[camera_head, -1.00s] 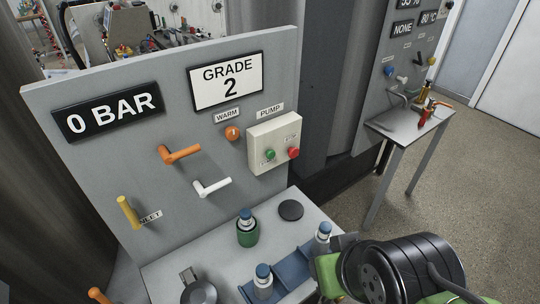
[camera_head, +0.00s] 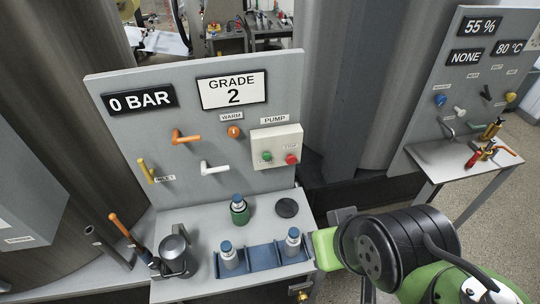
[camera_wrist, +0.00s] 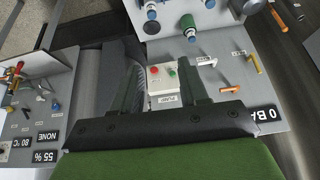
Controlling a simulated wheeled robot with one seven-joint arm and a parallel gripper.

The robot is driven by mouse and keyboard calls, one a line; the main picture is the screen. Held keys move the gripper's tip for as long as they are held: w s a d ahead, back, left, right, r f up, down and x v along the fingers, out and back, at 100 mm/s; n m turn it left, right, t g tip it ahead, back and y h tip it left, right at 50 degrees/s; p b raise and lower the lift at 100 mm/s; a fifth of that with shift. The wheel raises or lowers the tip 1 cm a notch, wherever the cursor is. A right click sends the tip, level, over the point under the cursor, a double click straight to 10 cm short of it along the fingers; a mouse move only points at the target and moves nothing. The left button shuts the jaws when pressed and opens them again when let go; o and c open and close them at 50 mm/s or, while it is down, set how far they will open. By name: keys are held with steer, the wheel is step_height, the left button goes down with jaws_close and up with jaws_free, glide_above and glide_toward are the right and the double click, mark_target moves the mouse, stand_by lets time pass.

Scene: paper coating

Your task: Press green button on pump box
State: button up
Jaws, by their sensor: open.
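The pump box (camera_head: 276,140) is a cream box on the grey panel, under a PUMP label. Its green button (camera_head: 266,156) is on the left and its red button (camera_head: 291,160) on the right. In the wrist view the scene is upside down: the box (camera_wrist: 162,88) appears between my fingers, with the green button (camera_wrist: 172,73) right of the red one (camera_wrist: 154,71). My gripper (camera_wrist: 160,68) is open and empty, its fingers spread apart. In the head view my arm is at lower right, in front of the panel; the fingers are mostly hidden there.
A shelf (camera_head: 205,222) below the panel holds a green-based bottle (camera_head: 239,210), a blue rack (camera_head: 262,256) with two bottles, and a dark disc (camera_head: 287,208). Orange and white levers (camera_head: 214,168) project left of the box. Another panel with a small table (camera_head: 450,158) stands right.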

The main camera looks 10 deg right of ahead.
steer(key=shift+w+a, duration=0.2)
steer(key=shift+a, duration=0.3)
steer(key=shift+w+a, duration=0.15)
steer(key=shift+a, duration=0.35)
steer(key=shift+c, duration=0.5)
steer(key=shift+w+a, duration=0.1)
steer(key=shift+a, duration=0.15)
steer(key=shift+c, duration=1.3)
steer(key=shift+d, duration=0.2)
steer(key=shift+c, duration=1.2)
steer(key=shift+s+d, duration=0.3)
steer(key=shift+d, duration=0.2)
jaws_close()
steer(key=shift+w+a, duration=0.15)
steer(key=shift+a, duration=0.2)
steer(key=shift+d, duration=0.2)
